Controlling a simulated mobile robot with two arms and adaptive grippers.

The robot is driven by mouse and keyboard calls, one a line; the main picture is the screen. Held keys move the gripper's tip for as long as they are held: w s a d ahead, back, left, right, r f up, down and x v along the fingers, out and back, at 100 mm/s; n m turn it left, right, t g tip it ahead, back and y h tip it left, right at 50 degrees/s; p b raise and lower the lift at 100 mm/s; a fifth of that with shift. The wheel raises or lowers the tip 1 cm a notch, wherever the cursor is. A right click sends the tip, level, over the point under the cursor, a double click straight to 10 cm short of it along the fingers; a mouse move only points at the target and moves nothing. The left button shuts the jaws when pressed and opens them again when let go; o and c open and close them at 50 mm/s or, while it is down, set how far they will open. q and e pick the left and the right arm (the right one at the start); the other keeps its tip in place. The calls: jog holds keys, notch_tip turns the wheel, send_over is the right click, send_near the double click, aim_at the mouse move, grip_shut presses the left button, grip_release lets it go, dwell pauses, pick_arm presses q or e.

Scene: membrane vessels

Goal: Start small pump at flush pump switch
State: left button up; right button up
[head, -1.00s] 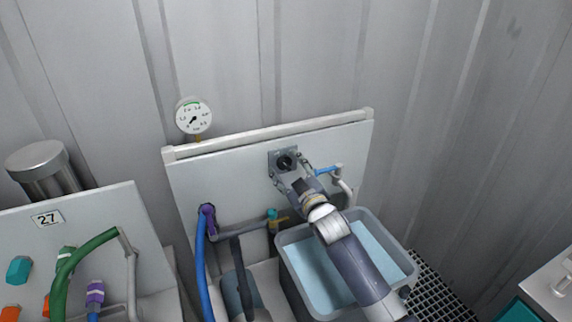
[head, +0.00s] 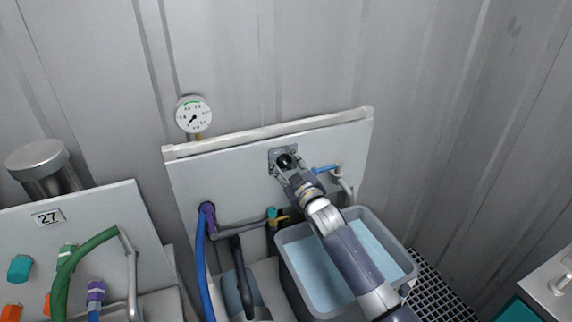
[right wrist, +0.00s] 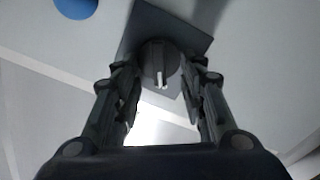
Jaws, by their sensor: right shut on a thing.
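The flush pump switch (head: 284,160) is a round black knob on a square grey plate, high on the light grey panel (head: 230,177). My right gripper (head: 286,169) is at the switch, its fingers shut on the knob from two sides. In the right wrist view the knob (right wrist: 157,60) sits between the fingertips of the right gripper (right wrist: 160,78), with a pale bar mark on its face pointing nearly straight down. The small pump is not clearly identifiable; a dark rounded body (head: 234,292) stands below the panel. My left gripper is not in view.
A grey tub of water (head: 293,238) stands under my right arm. A blue-handled valve (head: 325,169) is right of the switch. A blue hose (head: 201,258) hangs at left, and a gauge (head: 193,115) is above the panel. A panel marked 27 (head: 47,217) stands at far left.

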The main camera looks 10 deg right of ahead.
jog(key=shift+m, duration=0.3)
jog(key=m, duration=0.1)
jog(key=m+p, duration=0.1)
jog(key=shift+d+r+m, duration=0.1)
jog(key=shift+d+m, duration=0.1)
jog(key=shift+m, duration=0.2)
jog(key=m+p, duration=0.1)
jog(key=m, duration=0.1)
jog(key=shift+d+m, duration=0.15)
jog(key=shift+m, duration=0.25)
jog(key=m, duration=0.2)
jog(key=shift+w+d+m, duration=0.1)
jog(key=shift+d+m, duration=0.05)
jog(key=shift+m, duration=0.15)
jog(key=shift+d+m, duration=0.2)
jog(key=shift+m, duration=1.3)
jog(key=o, duration=1)
